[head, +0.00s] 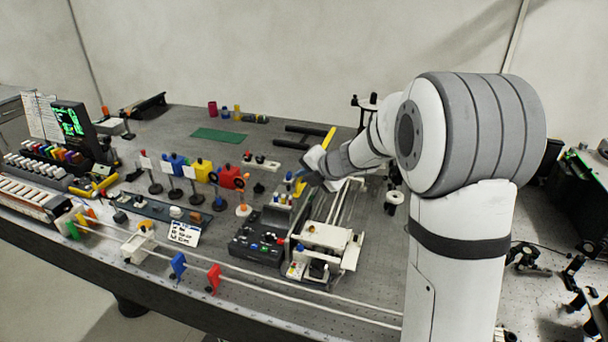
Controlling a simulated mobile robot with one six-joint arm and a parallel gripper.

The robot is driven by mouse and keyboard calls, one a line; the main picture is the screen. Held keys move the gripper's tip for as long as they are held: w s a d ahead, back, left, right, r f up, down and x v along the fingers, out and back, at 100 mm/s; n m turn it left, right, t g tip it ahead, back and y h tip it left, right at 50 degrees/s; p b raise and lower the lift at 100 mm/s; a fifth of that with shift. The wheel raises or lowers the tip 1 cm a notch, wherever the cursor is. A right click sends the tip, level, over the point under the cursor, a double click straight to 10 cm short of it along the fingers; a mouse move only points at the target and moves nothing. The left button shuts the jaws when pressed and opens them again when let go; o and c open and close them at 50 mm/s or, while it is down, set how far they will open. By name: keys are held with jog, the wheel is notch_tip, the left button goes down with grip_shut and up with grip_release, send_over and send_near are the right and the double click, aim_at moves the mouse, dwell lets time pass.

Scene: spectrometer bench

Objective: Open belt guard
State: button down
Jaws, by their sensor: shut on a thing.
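A small yellow part also shows just below the gripper. My gripper and wrist hide the middle of the guard and the exact grip. The belt unit (325,236) has pale rails and a cream block at its near end.
A dark control box (258,240) with coloured knobs stands left of the belt unit. Several coloured blocks and posts stand further left, near a red block (231,177). A green mat (219,135) lies on open table at the back. Dark rails (304,137) lie behind my gripper.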

jog(key=c, duration=1.7)
grip_release()
jog(key=shift+w+r, duration=0.25)
jog(key=shift+r, duration=0.1)
jog(key=shift+o, duration=0.8)
jog(key=shift+s+a+f, duration=0.1)
jog(key=shift+s, duration=0.05)
jog(key=v, duration=0.7)
jog(key=shift+s+d+r, duration=0.2)
jog(key=shift+s+r, duration=0.05)
jog(key=shift+s, duration=0.05)
